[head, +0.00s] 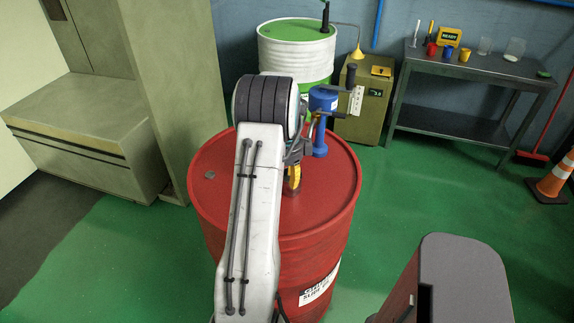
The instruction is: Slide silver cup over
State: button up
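I cannot make out a silver cup; one may be hidden behind my arm. My arm reaches over the red drum (240,195), which fills the middle of the head view. My gripper (297,158) is at the arm's far end, above the drum top, mostly hidden behind the arm. Its fingers are too small and covered to tell open from shut. A small yellow piece (294,178) shows beside the arm at the drum top; I cannot tell what it belongs to.
A blue upright fitting (321,140) with a dark handle stands on the drum behind my gripper. A white drum with green top (297,60) and a greenish cabinet (362,105) stand behind. Red, blue and yellow cups share the bench. An orange cone (553,178) stands right. Green floor is open between.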

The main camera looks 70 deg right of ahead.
jog(key=shift+f, duration=1.45)
jog(key=shift+o, duration=0.3)
grip_shut()
